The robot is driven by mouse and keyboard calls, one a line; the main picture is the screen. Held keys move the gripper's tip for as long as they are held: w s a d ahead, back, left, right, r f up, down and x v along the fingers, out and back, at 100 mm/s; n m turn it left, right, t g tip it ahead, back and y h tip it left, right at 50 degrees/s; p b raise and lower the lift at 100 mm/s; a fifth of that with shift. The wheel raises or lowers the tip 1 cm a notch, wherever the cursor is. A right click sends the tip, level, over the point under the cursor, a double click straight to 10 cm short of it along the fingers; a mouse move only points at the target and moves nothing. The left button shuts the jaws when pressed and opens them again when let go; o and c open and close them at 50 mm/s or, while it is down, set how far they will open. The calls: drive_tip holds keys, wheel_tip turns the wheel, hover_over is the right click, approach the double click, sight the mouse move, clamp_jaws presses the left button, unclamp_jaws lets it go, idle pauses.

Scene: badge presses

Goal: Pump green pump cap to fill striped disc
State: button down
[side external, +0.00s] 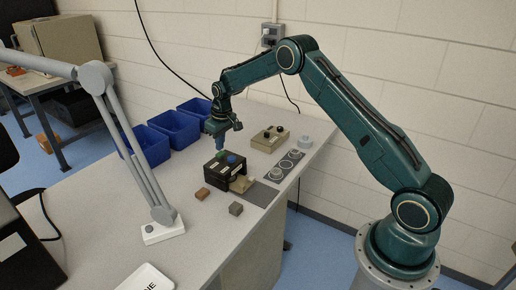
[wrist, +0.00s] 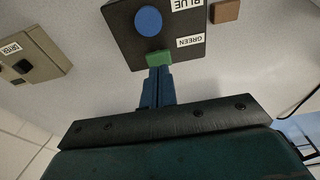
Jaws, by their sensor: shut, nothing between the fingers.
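A black press box (side external: 228,168) stands on the table with a round blue cap (wrist: 148,21) and a green pump cap (wrist: 158,58) on top, beside labels reading BLUE and GREEN. My gripper (wrist: 158,70) is shut and empty, its blue fingers pointing down at the green cap. In the wrist view the fingertips overlap the cap's edge; I cannot tell whether they touch it. The side view also shows my gripper (side external: 219,148) above the box. A beige part (side external: 241,185) sits at the box's front. I cannot make out a striped disc.
A beige box with black knobs (side external: 270,138) stands behind, beside a grey strip with round seats (side external: 265,179) and a pale round piece (side external: 304,142). Blue bins (side external: 173,126) and a lamp (side external: 163,232) stand left.

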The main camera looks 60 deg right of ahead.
sight(221, 153)
drive_tip(key=shift+f, duration=1.35)
idle(1.7)
drive_tip(key=shift+r, duration=0.1)
wheel_tip(221, 153, up, 8)
idle(1.5)
idle(0.4)
drive_tip(key=shift+r, duration=0.5)
drive_tip(key=shift+f, duration=0.1)
drive_tip(key=shift+f, duration=3.15)
